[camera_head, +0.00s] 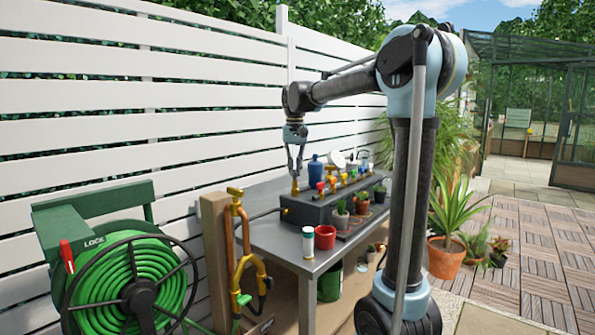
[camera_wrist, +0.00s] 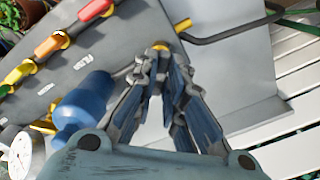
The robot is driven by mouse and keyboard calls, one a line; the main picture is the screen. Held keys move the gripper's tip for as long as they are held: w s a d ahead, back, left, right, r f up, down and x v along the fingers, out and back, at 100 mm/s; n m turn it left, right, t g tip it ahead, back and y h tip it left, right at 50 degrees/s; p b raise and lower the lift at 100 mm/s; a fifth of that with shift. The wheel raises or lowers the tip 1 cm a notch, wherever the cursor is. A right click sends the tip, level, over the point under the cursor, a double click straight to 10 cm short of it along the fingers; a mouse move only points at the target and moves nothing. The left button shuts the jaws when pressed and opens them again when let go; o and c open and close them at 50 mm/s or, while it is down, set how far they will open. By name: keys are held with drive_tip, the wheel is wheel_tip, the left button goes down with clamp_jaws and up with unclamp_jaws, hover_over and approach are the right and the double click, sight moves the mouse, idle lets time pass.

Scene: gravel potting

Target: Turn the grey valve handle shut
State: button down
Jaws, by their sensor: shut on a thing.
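My gripper (camera_head: 296,172) points down at the left end of the dark grey manifold box (camera_head: 318,209) on the bench. In the wrist view its fingertips (camera_wrist: 163,54) are drawn together over a brass fitting (camera_wrist: 160,46) on the manifold's top. They are shut on the grey valve handle, which is mostly hidden between the grey fingers, so its angle cannot be told. A small yellow part (camera_wrist: 183,25) shows just beyond the fingertips.
A blue bottle (camera_head: 315,168) stands close beside my gripper. A hose (camera_wrist: 235,30) leaves the manifold's end.

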sight(295, 170)
drive_tip(key=m, duration=0.4)
drive_tip(key=shift+w+m, duration=0.1)
drive_tip(key=shift+m, duration=0.2)
drive_tip(key=m, duration=0.4)
drive_tip(key=shift+m, duration=0.3)
drive_tip(key=c, duration=1.7)
unclamp_jaws()
drive_tip(key=shift+o, duration=0.2)
wheel_tip(295, 170, up, 12)
drive_tip(key=shift+d+f, duration=0.1)
drive_tip(key=shift+f, duration=0.05)
